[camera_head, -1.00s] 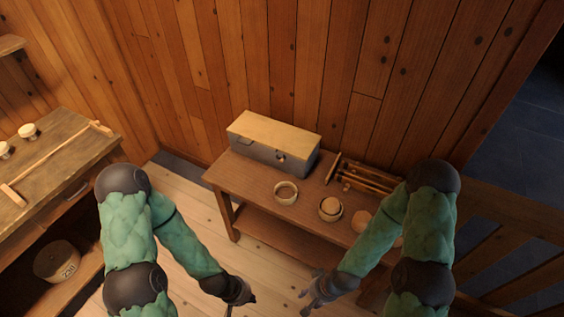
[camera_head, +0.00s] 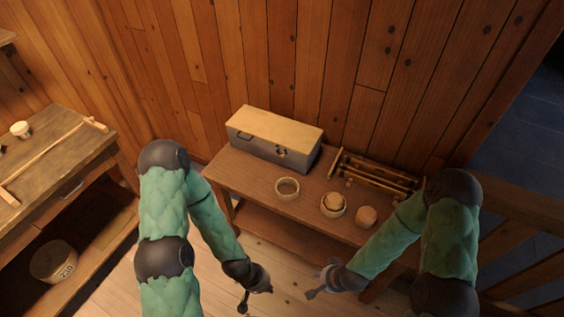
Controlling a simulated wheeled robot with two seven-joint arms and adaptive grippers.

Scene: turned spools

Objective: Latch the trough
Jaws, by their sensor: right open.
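The trough (camera_head: 265,150) is a long grey box with a flat pale wooden lid (camera_head: 275,127), standing at the back left of the brown table. The lid lies down on it. Dark metal fittings (camera_head: 281,151) show on its front face; whether the latch is fastened is too small to tell. My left gripper (camera_head: 243,303) is in front of the table, low and well apart from the trough; its jaw state is unclear. My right gripper (camera_head: 312,294) is open, in front of the table and apart from everything on it.
On the table (camera_head: 245,190) are an empty-looking round bowl (camera_head: 287,189), a bowl holding a round piece (camera_head: 333,205), another round wooden piece (camera_head: 366,216) and a rack of rods (camera_head: 375,175). A workbench (camera_head: 45,160) stands at left, with a drum marked 250 (camera_head: 54,262) below.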

